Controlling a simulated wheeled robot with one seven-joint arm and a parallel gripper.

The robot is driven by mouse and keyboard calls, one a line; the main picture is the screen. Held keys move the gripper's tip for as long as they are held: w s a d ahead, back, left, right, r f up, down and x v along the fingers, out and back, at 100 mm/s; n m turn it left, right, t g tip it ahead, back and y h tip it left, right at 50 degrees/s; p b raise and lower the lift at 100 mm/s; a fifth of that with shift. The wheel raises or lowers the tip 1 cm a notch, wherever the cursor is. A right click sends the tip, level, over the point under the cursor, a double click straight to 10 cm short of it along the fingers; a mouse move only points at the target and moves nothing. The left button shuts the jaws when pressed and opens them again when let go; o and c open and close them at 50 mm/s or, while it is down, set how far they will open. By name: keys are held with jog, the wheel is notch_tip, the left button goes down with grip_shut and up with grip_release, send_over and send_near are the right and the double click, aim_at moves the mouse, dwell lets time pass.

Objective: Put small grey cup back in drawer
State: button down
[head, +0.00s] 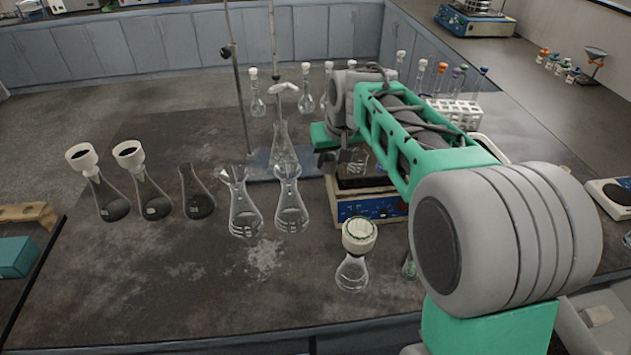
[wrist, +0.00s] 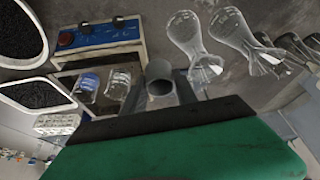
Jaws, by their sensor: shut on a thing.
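The small grey cup (wrist: 161,82) is in the wrist view, held between the two fingers of my gripper (wrist: 163,90). Its open mouth shows toward the top of the picture. In the head view my gripper (head: 328,160) is partly hidden behind the arm, above the bench near the blue-fronted device, and I cannot make out the cup there. The drawer is not seen in either view.
A blue-fronted device (head: 368,208) with glassware on it stands below my arm. A metal stand (head: 238,95) rises behind.

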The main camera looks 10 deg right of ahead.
jog(key=w+a+f+n+y+b, duration=0.1)
jog(key=w+a+f+b, duration=0.25)
jog(key=w+f, duration=0.5)
jog(key=w+a+f+n+b, duration=0.2)
jog(key=w+f+b, duration=0.25)
jog(key=w, duration=0.65)
notch_tip(320, 180, down, 11)
jog(key=shift+s+f, duration=0.1)
jog(key=shift+f, duration=0.1)
jog(key=c, duration=1.4)
grip_release()
jog(key=shift+c, duration=0.2)
jog(key=o, duration=0.5)
